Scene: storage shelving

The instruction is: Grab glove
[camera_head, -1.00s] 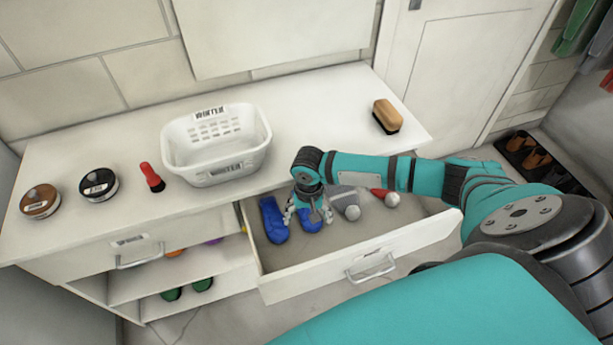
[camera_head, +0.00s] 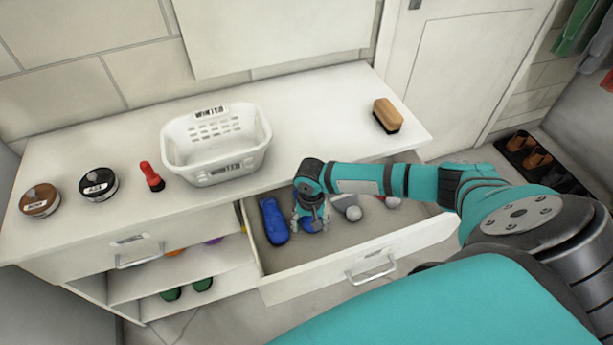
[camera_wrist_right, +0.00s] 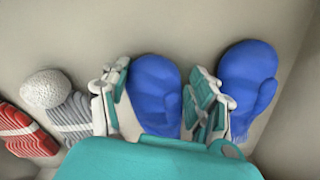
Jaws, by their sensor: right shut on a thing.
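Two blue gloves lie in the open drawer. My right gripper (camera_head: 311,218) reaches down into the drawer and is shut on one blue glove (camera_wrist_right: 154,92), with its fingers on both sides of it. In the head view this glove is mostly hidden under the gripper. The other blue glove (camera_head: 273,220) lies free to the left of my gripper. It also shows in the right wrist view (camera_wrist_right: 250,85), just right of a finger. My left gripper is not in view.
The open drawer (camera_head: 345,258) also holds a grey hat (camera_head: 347,206) and a red hat (camera_wrist_right: 25,132). A white basket (camera_head: 216,147), a red-handled brush (camera_head: 151,176), a brown brush (camera_head: 387,115) and two round tins stand on the cabinet top (camera_head: 315,115). Its right part is largely clear.

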